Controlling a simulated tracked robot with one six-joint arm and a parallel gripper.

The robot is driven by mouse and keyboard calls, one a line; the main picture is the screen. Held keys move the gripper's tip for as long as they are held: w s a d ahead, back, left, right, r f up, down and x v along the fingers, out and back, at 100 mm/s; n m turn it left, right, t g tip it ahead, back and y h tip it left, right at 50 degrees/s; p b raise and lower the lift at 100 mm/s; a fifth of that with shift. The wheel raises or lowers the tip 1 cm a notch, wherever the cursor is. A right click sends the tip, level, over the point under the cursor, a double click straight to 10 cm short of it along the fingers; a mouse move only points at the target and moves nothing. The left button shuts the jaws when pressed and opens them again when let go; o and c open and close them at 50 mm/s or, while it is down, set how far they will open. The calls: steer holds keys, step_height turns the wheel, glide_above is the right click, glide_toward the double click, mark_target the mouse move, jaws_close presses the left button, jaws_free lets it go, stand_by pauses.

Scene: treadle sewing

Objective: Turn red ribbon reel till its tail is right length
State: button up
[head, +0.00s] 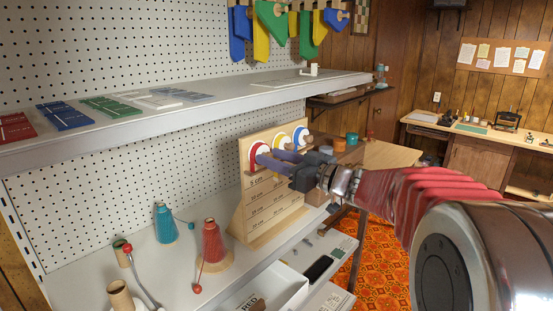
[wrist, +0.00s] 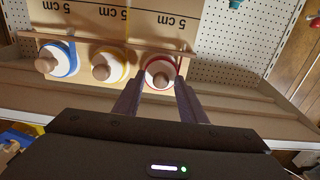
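A wooden stand (head: 246,215) on the lower shelf carries three ribbon reels in a row, above a board with cm markings. The red reel (head: 257,153) is leftmost in the head view and rightmost in the upside-down wrist view (wrist: 164,62). It has a white face and a wooden knob (wrist: 160,81). My gripper (head: 269,159) reaches the front of the red reel from the right. In the wrist view its two fingers (wrist: 160,88) are apart, one on each side of the knob, with gaps showing.
The yellow reel (wrist: 109,65) and blue reel (wrist: 58,60) are beside the red one. Thread cones, red (head: 213,243) and teal (head: 165,223), stand left of the stand. An upper shelf (head: 190,110) with coloured cards runs above. A white box (head: 275,290) lies in front.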

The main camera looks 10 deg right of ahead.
steer(key=shift+c, duration=0.7)
jaws_close()
steer(key=shift+d, duration=0.15)
